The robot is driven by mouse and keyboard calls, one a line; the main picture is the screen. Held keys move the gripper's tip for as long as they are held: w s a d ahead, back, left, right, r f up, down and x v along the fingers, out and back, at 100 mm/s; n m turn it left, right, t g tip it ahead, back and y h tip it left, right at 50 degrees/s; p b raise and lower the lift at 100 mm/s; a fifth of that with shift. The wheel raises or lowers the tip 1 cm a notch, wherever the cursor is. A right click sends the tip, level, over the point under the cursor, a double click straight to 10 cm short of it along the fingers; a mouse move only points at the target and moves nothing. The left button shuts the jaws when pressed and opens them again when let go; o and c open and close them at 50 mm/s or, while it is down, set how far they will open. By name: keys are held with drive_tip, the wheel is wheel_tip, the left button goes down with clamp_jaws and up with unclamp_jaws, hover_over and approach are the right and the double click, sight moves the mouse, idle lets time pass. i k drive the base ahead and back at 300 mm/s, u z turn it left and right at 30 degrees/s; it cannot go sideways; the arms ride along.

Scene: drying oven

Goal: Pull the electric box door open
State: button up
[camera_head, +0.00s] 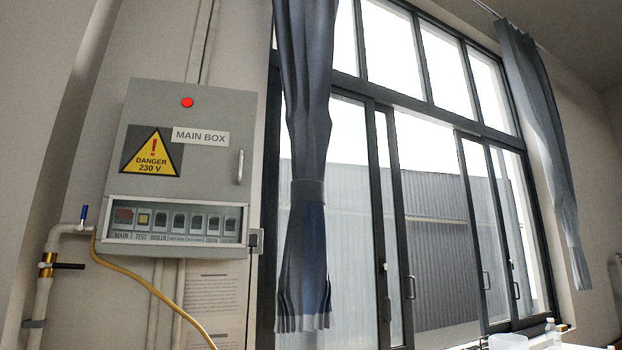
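The grey electric box (122,198) hangs on the wall at the left. Its door (205,165) looks shut and carries a red round light or button, a "MAIN BOX" label and a yellow danger sign. A small vertical metal handle (240,167) sits near the door's right edge. Below the door is a row of labelled switches (178,222). My gripper is not in view.
A yellow cable (150,280) and wall pipes (45,270) run at the left and below the box. A tied curtain (307,150) hangs close to the box's right side. Large windows fill the right. A white container (508,342) shows at the bottom right.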

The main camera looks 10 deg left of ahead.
sight(176, 142)
drive_tip(key=z, duration=0.55)
drive_tip(key=k, duration=0.75)
drive_tip(key=u, duration=1.3)
drive_tip(key=i, duration=0.5)
drive_tip(key=u, duration=0.05)
